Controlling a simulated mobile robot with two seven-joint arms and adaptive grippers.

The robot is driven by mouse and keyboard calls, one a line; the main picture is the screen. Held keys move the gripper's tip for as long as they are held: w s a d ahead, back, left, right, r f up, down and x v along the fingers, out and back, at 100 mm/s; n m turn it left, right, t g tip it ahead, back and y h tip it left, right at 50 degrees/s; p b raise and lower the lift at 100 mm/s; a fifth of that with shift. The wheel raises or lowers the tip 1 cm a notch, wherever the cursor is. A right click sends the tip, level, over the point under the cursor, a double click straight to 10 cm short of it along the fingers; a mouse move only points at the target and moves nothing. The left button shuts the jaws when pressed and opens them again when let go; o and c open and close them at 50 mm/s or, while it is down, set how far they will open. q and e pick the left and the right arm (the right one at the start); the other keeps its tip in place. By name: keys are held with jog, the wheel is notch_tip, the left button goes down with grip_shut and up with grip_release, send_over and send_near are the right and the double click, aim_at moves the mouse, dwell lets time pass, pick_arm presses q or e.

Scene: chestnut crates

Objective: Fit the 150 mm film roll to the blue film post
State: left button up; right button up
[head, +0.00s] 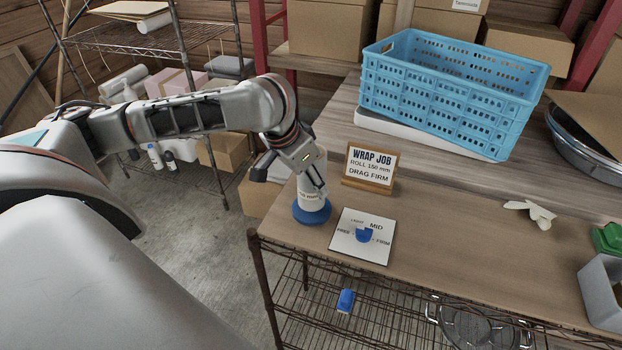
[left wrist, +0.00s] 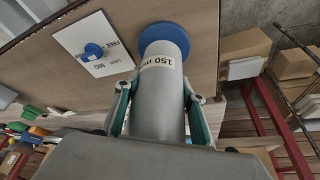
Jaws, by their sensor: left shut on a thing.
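The film roll (head: 311,188) is a pale cylinder standing upright at the table's front left corner. In the left wrist view the roll (left wrist: 158,105) is grey and carries a "150 mm" label. Its far end meets the round blue base of the film post (head: 312,212), which also shows in the left wrist view (left wrist: 164,35). No gap shows between roll and base. The post's shaft is hidden. My left gripper (head: 318,190) is shut on the roll, with one finger on each side in the left wrist view (left wrist: 162,88). My right gripper is not in view.
A sign (head: 370,167) reads "WRAP JOB, ROLL 150 mm, DRAG FIRM". A white card (head: 377,252) with a blue knob (head: 363,233) lies beside the post. A blue crate (head: 450,98) stands behind. Gloves (head: 530,213) and a grey bin (head: 603,295) are at right. The middle tabletop is clear.

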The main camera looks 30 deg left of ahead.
pick_arm(q)
jog(key=shift+f, duration=0.9)
jog(key=o, duration=1.5)
jog(key=shift+c, duration=0.2)
jog(key=shift+f, duration=0.1)
jog(key=v, duration=1.2)
